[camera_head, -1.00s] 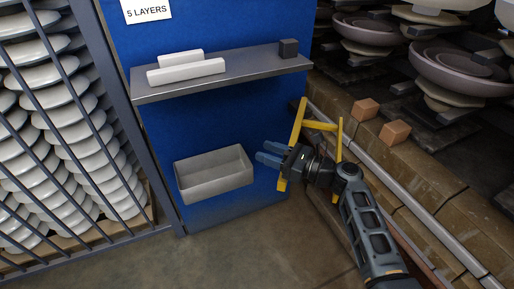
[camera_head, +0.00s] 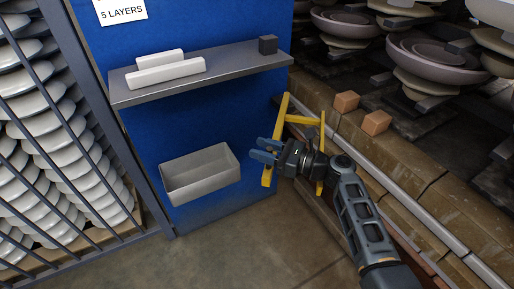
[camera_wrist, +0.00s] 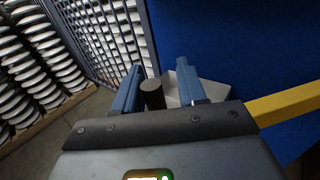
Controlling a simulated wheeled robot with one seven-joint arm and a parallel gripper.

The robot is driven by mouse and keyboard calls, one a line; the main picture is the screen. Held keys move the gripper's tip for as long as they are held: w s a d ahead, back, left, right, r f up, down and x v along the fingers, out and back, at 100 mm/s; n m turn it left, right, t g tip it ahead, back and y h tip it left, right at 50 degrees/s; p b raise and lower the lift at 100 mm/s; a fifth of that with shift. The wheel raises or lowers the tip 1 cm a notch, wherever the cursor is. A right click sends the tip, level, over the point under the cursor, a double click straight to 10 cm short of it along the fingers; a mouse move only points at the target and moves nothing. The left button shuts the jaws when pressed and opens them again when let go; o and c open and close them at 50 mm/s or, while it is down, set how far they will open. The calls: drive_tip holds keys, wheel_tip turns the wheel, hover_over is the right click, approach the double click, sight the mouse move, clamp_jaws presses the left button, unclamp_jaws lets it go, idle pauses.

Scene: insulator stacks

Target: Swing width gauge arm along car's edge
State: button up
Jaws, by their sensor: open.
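The yellow width gauge arm (camera_head: 303,120) is an angled frame beside the car's near edge, right of the blue panel. Its bars pass around my gripper and wrist, which hide part of it. One yellow bar (camera_wrist: 292,103) also shows at the right of the wrist view. My gripper (camera_head: 257,149) has blue fingers pointing left, apart. In the wrist view, a dark cylinder (camera_wrist: 152,95) shows between the open fingers (camera_wrist: 160,72), nearer the left one; I cannot tell if they touch. The kiln car (camera_head: 408,153) has a brick deck with a metal rail along its edge.
Two small orange blocks (camera_head: 346,101) sit on the car's edge before the grey insulator stacks (camera_head: 430,62). A blue panel (camera_head: 200,120) carries a shelf (camera_head: 225,70) with white bars and a dark block, above a grey bin (camera_head: 203,190). A barred rack stands left.

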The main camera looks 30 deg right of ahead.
drive_tip(key=s+d, duration=0.3)
drive_tip(key=d, duration=0.2)
drive_tip(key=shift+s+d+p, duration=0.15)
drive_tip(key=shift+p, duration=0.25)
drive_tip(key=shift+r+p, duration=0.15)
drive_tip(key=shift+p, duration=0.15)
idle(0.4)
